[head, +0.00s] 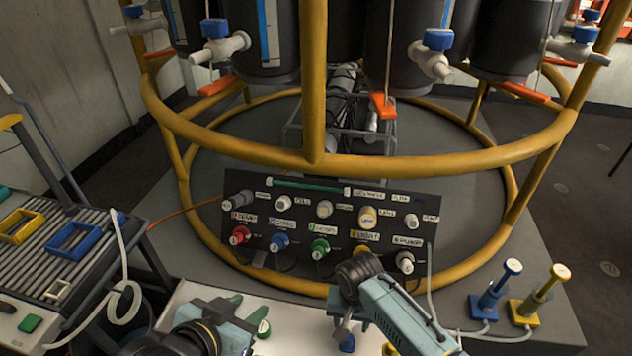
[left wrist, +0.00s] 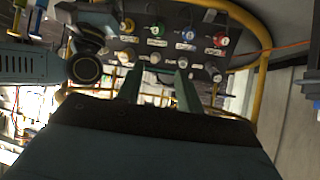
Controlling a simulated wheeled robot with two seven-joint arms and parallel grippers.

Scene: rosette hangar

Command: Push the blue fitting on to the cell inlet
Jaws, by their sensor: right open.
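A dark panel (head: 330,228) carries a row of pale ports above a row of coloured connectors. A label reading CELL (head: 303,202) sits between two ports, a grey one (head: 280,214) and a pale one (head: 325,208); I cannot tell which it names. A blue connector (head: 279,241) sits in the lower row, also in the left wrist view (left wrist: 188,35). A small blue piece (head: 347,343) shows just below my right gripper (head: 344,328), which is open; I cannot tell if this is the fitting. My left gripper (left wrist: 160,88) is open and empty, facing the panel.
A yellow tubular frame (head: 420,160) rings the panel, with black tanks and valves above. A ribbed cart (head: 65,240) with blue and yellow frames stands left. Blue (head: 492,290) and yellow (head: 540,290) plunger-like items stand right. A white surface (head: 195,292) lies under my grippers.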

